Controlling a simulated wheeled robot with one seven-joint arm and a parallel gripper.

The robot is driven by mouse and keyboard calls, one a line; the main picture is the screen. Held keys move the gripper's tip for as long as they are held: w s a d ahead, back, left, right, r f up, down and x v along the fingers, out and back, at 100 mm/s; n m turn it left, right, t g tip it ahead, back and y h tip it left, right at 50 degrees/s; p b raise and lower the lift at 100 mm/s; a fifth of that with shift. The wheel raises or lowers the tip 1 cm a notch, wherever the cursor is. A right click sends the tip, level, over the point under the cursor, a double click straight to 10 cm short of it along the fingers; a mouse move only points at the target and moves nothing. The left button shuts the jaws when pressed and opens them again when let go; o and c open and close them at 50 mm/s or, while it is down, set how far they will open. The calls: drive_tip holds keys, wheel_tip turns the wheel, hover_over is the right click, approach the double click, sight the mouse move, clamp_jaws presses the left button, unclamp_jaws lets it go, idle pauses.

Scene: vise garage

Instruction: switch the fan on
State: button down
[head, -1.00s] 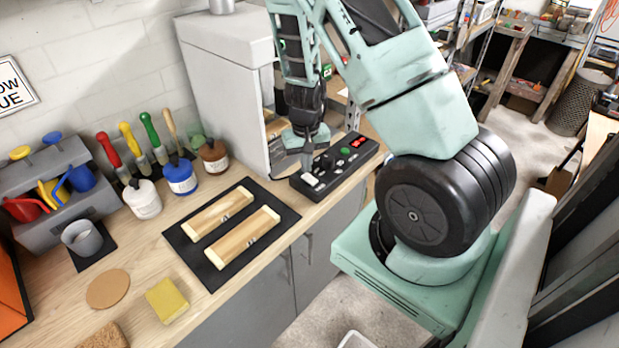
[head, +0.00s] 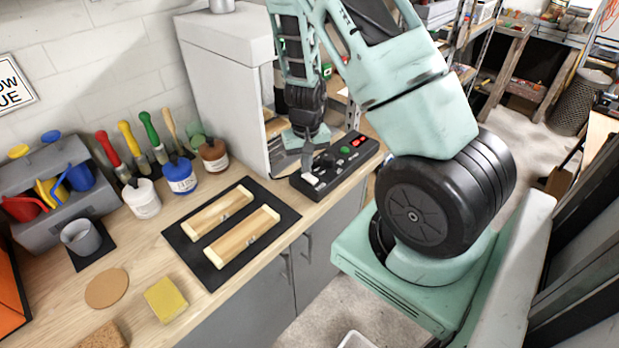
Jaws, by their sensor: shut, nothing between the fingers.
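A black control panel (head: 352,158) lies on the workbench beside the open front of a grey cabinet. It has a white rocker switch (head: 312,180) at its near left end, a dark knob, a green button (head: 346,150) and a red lit display (head: 358,141). My gripper (head: 307,168) points down over the panel's left end, shut and empty, just above or at the white switch. I cannot tell whether it touches. Its fingers partly cover that end of the panel. No fan can be made out.
The tall grey cabinet (head: 215,85) stands close to the left of my gripper. A black mat (head: 285,212) with two wooden blocks lies in front of the panel. Glue jars (head: 180,178), brushes and a grey rack stand to the left.

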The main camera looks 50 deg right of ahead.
drive_tip(key=shift+f+b, duration=0.65)
drive_tip(key=shift+f, duration=0.05)
idle(0.4)
wheel_tip(320, 180, up, 7)
drive_tip(key=p, duration=0.6)
idle(0.6)
